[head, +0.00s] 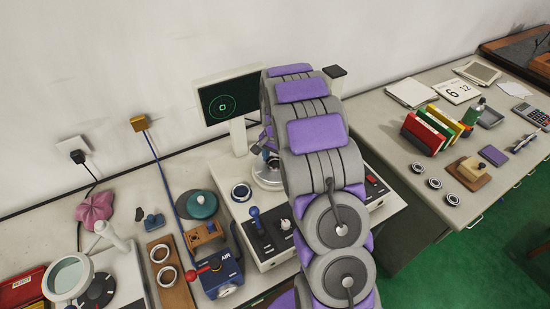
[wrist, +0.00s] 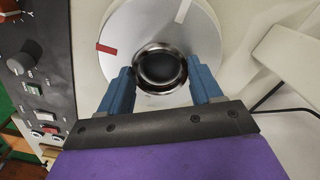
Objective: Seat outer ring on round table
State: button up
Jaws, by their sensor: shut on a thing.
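In the wrist view, my gripper (wrist: 162,72) has its two blue fingers on either side of a shiny metal outer ring (wrist: 160,91) with a dark middle. It is shut on the ring. The ring is over the middle of the silver round table (wrist: 150,22), which bears a red mark and a white mark. I cannot tell whether the ring touches the table. In the head view, my arm hides most of the gripper and the ring, and only part of the round table (head: 268,181) shows beside the arm.
A control box with a blue lever (head: 256,222) stands in front of the round table. A monitor (head: 232,98) is behind. Several small bearings (head: 434,183) lie on the right desk. A blue AIR unit (head: 217,274) is at front left.

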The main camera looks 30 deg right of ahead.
jog(key=o, duration=1.2)
jog(key=shift+c, duration=0.2)
notch_tip(320, 180, up, 17)
jog(key=p, duration=0.2)
jog(key=shift+p, duration=0.35)
jog(key=shift+r, duration=0.1)
jog(key=s+a+r+n, duration=0.3)
jog(key=s+a+r, duration=0.3)
jog(key=s, duration=0.4)
jog(key=s+a+n, duration=0.3)
jog(key=s, duration=0.7)
jog(key=s+a+f+n+g, duration=0.1)
jog(key=s+a, duration=0.3)
jog(key=s, duration=0.6)
jog(key=s+a+n, duration=0.3)
jog(key=s+n, duration=0.1)
jog(key=s, duration=0.5)
jog(key=shift+s+a+f+n+g, duration=0.2)
jog(key=shift+s+f+n+g, duration=0.1)
jog(key=shift+s+g, duration=0.1)
